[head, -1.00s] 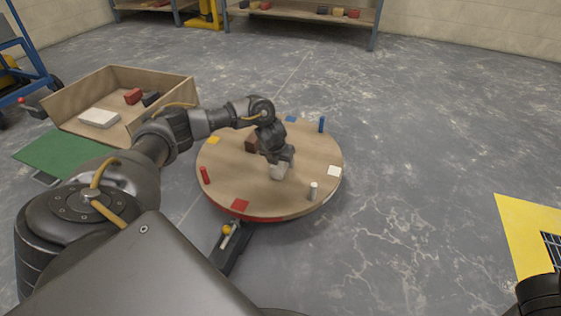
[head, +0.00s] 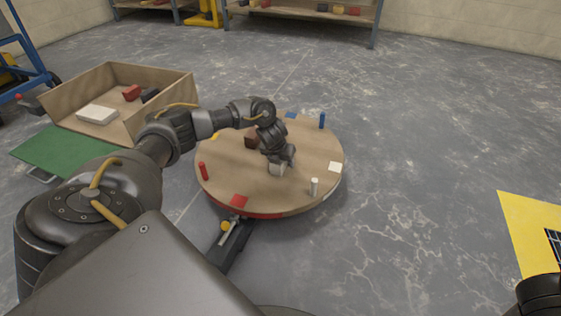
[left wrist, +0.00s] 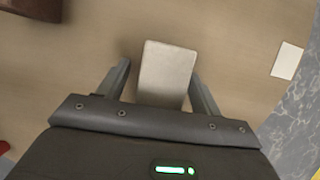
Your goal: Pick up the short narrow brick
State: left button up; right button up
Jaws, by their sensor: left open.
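A pale grey-white brick (head: 277,170) sits on the round wooden turntable (head: 225,180), partly covered by my left gripper (head: 278,161) in the head view. In the left wrist view, the pale brick (left wrist: 166,72) lies between the two spread fingers of my left gripper (left wrist: 159,76). The gripper is open, with a narrow gap visible on each side of the brick near the fingertips. The brick's near end is hidden by the gripper body. A brown brick (head: 251,141) sits farther back on the turntable, and its edge shows in the wrist view (left wrist: 35,8).
Red (head: 203,171), blue (head: 322,120) and white (head: 314,187) pegs stand near the turntable's rim, beside flat coloured squares. A wooden box (head: 110,130) at left holds white, red and dark bricks. A green mat (head: 60,157) lies before it.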

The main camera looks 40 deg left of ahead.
pick_arm(q)
jog(key=c, duration=1.3)
jog(key=shift+c, duration=0.3)
jog(key=shift+w+r, duration=0.1)
jog(key=shift+r, duration=0.05)
